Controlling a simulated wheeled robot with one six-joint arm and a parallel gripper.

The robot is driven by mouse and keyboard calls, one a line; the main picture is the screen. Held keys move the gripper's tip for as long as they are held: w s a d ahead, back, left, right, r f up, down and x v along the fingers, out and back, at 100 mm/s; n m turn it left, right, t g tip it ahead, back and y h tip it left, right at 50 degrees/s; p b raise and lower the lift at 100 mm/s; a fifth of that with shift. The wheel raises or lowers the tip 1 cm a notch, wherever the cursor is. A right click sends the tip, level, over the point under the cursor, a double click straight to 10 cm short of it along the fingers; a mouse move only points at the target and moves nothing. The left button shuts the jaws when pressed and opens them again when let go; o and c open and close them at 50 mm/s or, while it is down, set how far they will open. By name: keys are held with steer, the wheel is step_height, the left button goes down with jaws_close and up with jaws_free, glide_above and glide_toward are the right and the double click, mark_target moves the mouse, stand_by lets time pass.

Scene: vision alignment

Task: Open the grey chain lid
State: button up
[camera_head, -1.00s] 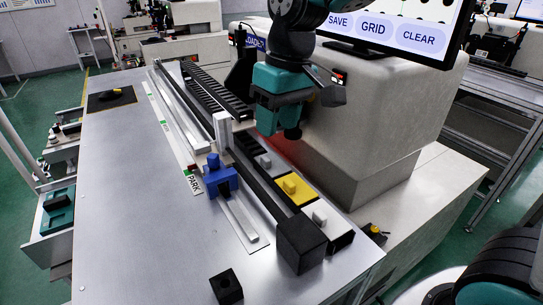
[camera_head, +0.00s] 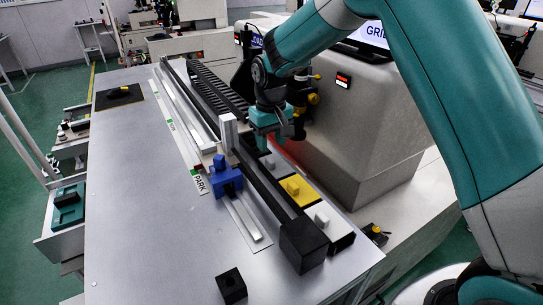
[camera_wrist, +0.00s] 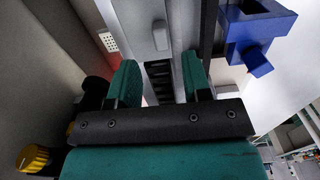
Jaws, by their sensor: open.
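The grey chain lid (camera_head: 267,165), with a small raised knob, sits on the black channel behind the yellow lid (camera_head: 298,193). In the head view my gripper (camera_head: 264,146) is low over the channel at the lid's far end and partly hides it. In the wrist view my gripper (camera_wrist: 159,76) is open, its two teal fingers apart with nothing between them. The grey lid (camera_wrist: 143,14) and its knob (camera_wrist: 160,36) lie just beyond the fingertips. Dark chain links show below, between the fingers. I cannot tell whether any finger touches the lid.
A blue block (camera_head: 226,180) stands on a rail left of the channel; it also shows in the wrist view (camera_wrist: 256,30). A white lid (camera_head: 325,215) and a black block (camera_head: 303,246) are nearer. The pale machine housing (camera_head: 360,125) rises close on the right. The left tabletop is mostly clear.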

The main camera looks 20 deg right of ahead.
mark_target(271, 160)
step_height(271, 160, down, 7)
steer(key=shift+r+p, duration=0.2)
steer(key=shift+p, duration=0.45)
steer(key=shift+c, duration=0.3)
steer(key=shift+r, duration=0.1)
jaws_close()
